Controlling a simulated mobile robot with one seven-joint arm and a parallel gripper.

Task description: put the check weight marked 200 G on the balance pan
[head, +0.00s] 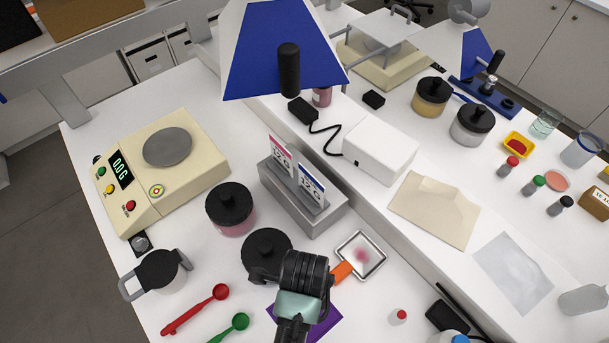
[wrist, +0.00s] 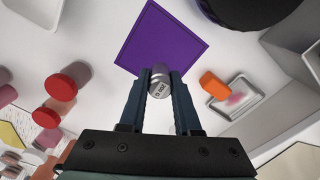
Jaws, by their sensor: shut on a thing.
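The check weight (wrist: 158,88) is a small silver cylinder between my fingertips in the wrist view. Its top mark looks like 200 G, turned around. My gripper (wrist: 160,80) is shut on it, by the edge of a purple mat (wrist: 165,38). I cannot tell whether the weight touches the surface. In the head view my gripper (head: 302,280) hides the weight and covers part of the purple mat (head: 320,322). The balance pan (head: 167,147) is a round grey disc on the cream balance (head: 205,155) at the left. The pan is empty and the display (head: 120,167) reads 0.0 G.
Dark-lidded jars (head: 231,208) and (head: 267,250) stand between my gripper and the balance. A grey card holder (head: 300,200) rises behind them. A handled pot (head: 160,275) and a small metal piece (head: 140,243) stand near the balance's front. Red (head: 195,310) and green scoops lie front left.

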